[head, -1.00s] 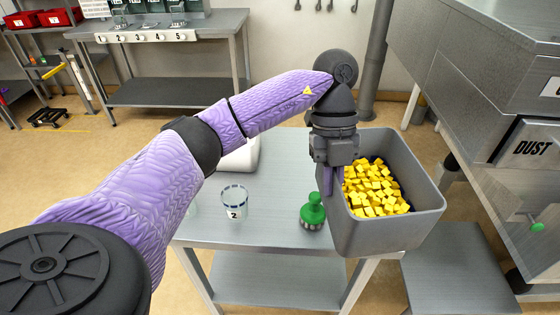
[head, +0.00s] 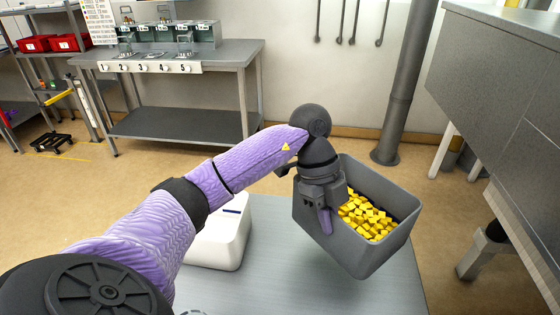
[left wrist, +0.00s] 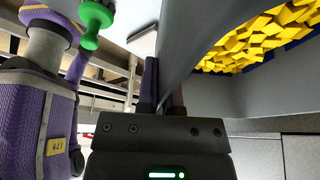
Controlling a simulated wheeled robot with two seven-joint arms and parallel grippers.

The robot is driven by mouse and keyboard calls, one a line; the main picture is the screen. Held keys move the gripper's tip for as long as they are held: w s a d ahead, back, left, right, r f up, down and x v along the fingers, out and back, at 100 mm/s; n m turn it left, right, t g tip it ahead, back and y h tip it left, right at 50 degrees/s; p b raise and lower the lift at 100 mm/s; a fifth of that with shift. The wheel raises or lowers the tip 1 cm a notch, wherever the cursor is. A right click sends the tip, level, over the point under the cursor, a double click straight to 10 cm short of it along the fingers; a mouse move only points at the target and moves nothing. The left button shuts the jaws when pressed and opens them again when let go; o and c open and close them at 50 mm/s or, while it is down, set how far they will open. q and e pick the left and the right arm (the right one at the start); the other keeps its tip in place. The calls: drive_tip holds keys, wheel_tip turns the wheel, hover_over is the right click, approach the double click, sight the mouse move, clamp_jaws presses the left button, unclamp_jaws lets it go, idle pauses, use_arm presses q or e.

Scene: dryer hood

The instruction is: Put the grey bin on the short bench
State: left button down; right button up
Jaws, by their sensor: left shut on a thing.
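The grey bin (head: 352,255), full of yellow cubes (head: 368,212), is in the middle right of the head view, above a grey metal table top (head: 290,292). It looks tilted in the picture; I cannot tell how far its base is from the table. My left gripper (head: 325,222) is shut on the bin's left wall, with one finger showing outside it. In the left wrist view the wall (left wrist: 205,35) runs up from between the fingers (left wrist: 163,95). No bench that I can surely call the short one is in the head view. My right gripper is not in view.
A white box (head: 222,240) stands on the table left of the bin. A green knobbed thing (left wrist: 95,20) shows in the left wrist view. A long grey bench (head: 165,60) is at the back left, a pipe (head: 405,85) behind, a grey cabinet (head: 500,90) at right.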

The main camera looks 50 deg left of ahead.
sight(321, 244)
use_arm(q)
wheel_tip(321, 244, down, 10)
drive_tip(key=b, duration=0.3)
drive_tip(key=shift+w+a+f, duration=0.1)
drive_tip(key=shift+w+f, duration=0.05)
drive_tip(key=c, duration=0.8)
unclamp_jaws()
drive_tip(key=p+v, duration=0.2)
drive_tip(key=v, duration=0.9)
drive_tip(key=shift+p, duration=0.4)
drive_tip(key=shift+a+r, duration=0.1)
drive_tip(key=shift+r, duration=0.45)
